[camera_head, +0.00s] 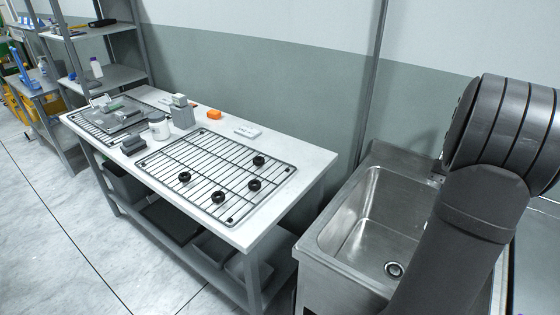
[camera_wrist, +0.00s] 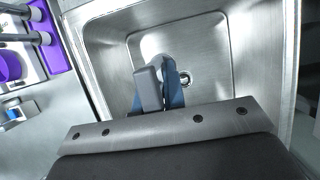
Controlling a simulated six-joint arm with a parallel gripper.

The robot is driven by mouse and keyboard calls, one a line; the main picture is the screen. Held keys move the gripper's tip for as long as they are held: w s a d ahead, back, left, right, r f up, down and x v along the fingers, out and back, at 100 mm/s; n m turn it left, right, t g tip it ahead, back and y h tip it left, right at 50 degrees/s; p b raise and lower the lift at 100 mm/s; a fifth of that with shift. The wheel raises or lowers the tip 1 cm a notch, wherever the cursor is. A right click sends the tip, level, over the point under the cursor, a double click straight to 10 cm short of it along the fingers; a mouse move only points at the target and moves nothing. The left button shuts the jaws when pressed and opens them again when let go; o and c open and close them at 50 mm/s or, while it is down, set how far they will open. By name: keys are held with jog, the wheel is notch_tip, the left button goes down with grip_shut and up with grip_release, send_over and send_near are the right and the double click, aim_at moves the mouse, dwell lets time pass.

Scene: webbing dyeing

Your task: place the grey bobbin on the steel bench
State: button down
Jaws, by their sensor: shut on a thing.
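In the wrist view, my gripper (camera_wrist: 160,90) is above the sink basin, with dark blue-grey parts around a light-grey piece. The light-grey piece appears to be the grey bobbin (camera_wrist: 148,88), held in the jaws; its far end is hard to make out. The gripper and bobbin do not show in the head view, where my dark arm covers the right side. A flat grey metal surface, seemingly the steel bench (camera_wrist: 48,115), lies left of the sink in the wrist view. Part of it shows at the head view's right edge (camera_head: 541,250).
The steel sink (camera_head: 375,215) is open and empty. A purple tray (camera_wrist: 56,55) with upright posts stands on the bench, with small items nearby. The white table (camera_head: 300,150) holds a wire rack (camera_head: 205,172) with several black rings. The bench's near part looks clear.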

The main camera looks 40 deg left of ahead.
notch_tip(320, 180, up, 6)
jog(key=shift+w+a+r, duration=0.1)
jog(key=w+a+f+m+t+y, duration=0.15)
jog(key=w+a+m, duration=0.35)
jog(key=a, duration=1.3)
jog(key=w+a+m+t+y, duration=0.2)
jog(key=a+m, duration=0.5)
jog(key=a, duration=1.1)
jog(key=s+a+r+m+t+y, duration=0.1)
jog(key=s+a+m, duration=0.2)
jog(key=a, duration=0.8)
jog(key=s+a+m, duration=0.3)
jog(key=s+a, duration=0.1)
jog(key=a, duration=0.7)
jog(key=shift+s+a+f, duration=0.8)
jog(key=shift+a+f, duration=0.85)
jog(key=shift+f, duration=1)
jog(key=shift+s+a+f, duration=0.8)
jog(key=shift+a+f, duration=0.9)
jog(key=shift+f, duration=1)
jog(key=shift+s+a+f, duration=0.8)
jog(key=shift+a+f, duration=0.85)
jog(key=shift+f, duration=1)
